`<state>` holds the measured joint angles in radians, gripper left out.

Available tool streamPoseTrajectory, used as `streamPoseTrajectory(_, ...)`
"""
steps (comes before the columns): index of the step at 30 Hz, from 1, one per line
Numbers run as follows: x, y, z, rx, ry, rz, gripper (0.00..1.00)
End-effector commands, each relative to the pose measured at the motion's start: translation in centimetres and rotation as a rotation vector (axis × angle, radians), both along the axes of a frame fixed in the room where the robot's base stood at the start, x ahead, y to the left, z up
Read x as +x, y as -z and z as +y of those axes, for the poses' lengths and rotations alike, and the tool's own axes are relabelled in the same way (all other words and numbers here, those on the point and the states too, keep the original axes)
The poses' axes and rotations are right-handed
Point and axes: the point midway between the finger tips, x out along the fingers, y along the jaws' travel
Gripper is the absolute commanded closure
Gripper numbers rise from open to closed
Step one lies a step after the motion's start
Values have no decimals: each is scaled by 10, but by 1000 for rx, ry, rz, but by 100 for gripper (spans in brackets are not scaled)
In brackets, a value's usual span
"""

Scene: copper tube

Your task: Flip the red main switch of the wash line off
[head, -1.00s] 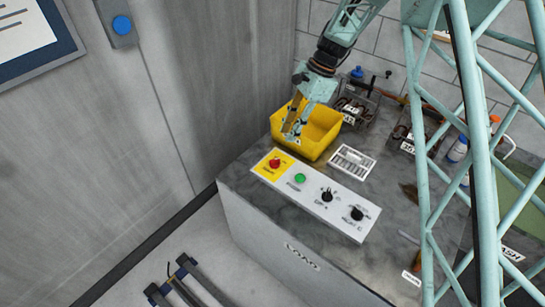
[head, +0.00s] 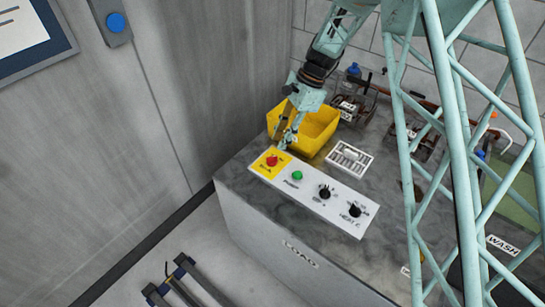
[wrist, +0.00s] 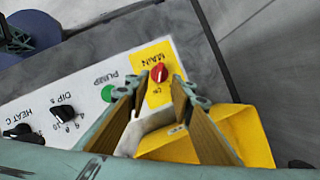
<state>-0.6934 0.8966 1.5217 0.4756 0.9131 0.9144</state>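The red main switch (head: 272,160) is a round knob on a yellow plate at the left end of the white control panel (head: 311,186). In the wrist view the red switch (wrist: 158,73) shows between and beyond my fingertips, beside the word MAIN. My gripper (head: 288,140) is just above and behind the switch in the head view, near the front rim of the yellow bin. In the wrist view my gripper (wrist: 160,95) is open, its fingers apart with nothing between them. Contact with the switch does not show.
A green pump button (head: 297,175) and two black knobs (head: 324,192) (head: 354,210) line the panel. The yellow bin (head: 318,132) stands behind the switch. A white slotted tray (head: 349,158) lies right of the bin. A grey wall (head: 150,110) rises on the left.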

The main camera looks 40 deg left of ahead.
Motion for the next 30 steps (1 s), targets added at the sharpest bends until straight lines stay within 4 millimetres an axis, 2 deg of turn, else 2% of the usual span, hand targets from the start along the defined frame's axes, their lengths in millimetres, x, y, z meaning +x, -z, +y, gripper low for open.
streamPoseTrajectory(3,-7,17,3,-1,-1,2,78)
streamPoseTrajectory(15,-22,63,13,-1,1,2,78)
streamPoseTrajectory(22,-28,78,17,1,0,1,78)
streamPoseTrajectory(30,-29,81,18,0,-1,0,78)
